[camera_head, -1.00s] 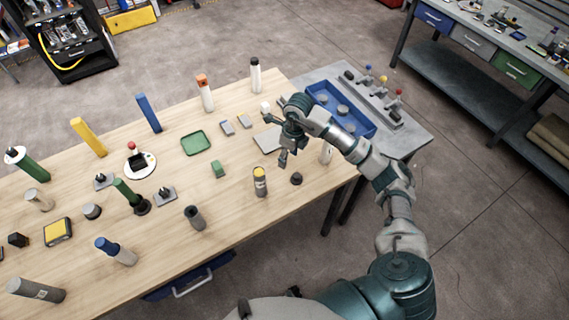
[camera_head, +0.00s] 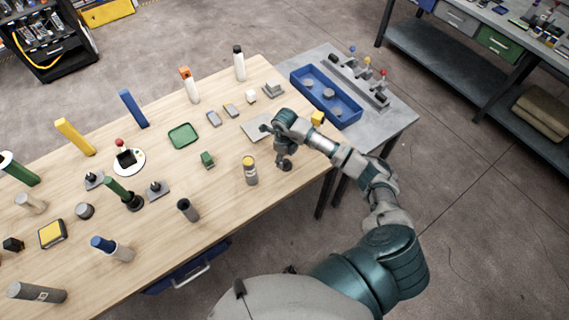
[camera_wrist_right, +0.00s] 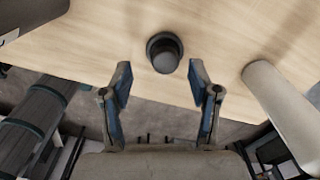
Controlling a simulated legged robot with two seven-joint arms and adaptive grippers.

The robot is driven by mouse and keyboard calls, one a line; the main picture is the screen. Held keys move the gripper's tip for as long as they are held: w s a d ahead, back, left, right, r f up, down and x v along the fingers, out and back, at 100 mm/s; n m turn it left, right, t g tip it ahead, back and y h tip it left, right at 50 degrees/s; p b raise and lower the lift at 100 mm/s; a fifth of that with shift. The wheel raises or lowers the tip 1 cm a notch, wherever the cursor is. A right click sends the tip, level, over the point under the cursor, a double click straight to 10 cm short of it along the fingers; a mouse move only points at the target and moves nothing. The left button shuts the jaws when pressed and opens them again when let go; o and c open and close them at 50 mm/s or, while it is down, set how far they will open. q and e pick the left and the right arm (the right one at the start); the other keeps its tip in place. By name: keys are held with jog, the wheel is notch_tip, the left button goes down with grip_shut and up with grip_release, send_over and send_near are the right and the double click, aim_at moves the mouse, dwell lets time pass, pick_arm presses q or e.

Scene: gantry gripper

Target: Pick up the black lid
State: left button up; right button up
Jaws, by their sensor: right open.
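The black lid (camera_wrist_right: 164,52) is a small dark round piece with a knob, lying on the wooden table near its front edge. In the right wrist view it sits ahead of my right gripper (camera_wrist_right: 162,105), roughly centred between the two fingers and beyond their tips. The fingers are spread apart with nothing between them. In the head view my right gripper (camera_head: 283,160) hangs low at the table's front right, and the lid is mostly hidden by it there. My left gripper is out of view.
A grey canister with a yellow top (camera_head: 250,170) stands left of my right gripper. A pale cylinder (camera_wrist_right: 285,105) lies close to the right finger in the wrist view. A blue tray (camera_head: 325,95) is on the grey bench. Several other parts cover the table's left.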

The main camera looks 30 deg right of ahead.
aim_at(286, 162)
jog(key=f, duration=0.2)
jog(key=d+f, duration=0.1)
jog(key=f, duration=0.1)
jog(key=shift+w+d, duration=0.1)
jog(key=shift+d, duration=0.1)
jog(key=shift+a, duration=0.15)
jog(key=shift+c, duration=0.2)
jog(key=shift+a+r, duration=0.1)
jog(key=shift+a, duration=0.2)
jog(key=c, duration=0.8)
jog(key=shift+a, duration=0.1)
jog(key=shift+c, duration=0.5)
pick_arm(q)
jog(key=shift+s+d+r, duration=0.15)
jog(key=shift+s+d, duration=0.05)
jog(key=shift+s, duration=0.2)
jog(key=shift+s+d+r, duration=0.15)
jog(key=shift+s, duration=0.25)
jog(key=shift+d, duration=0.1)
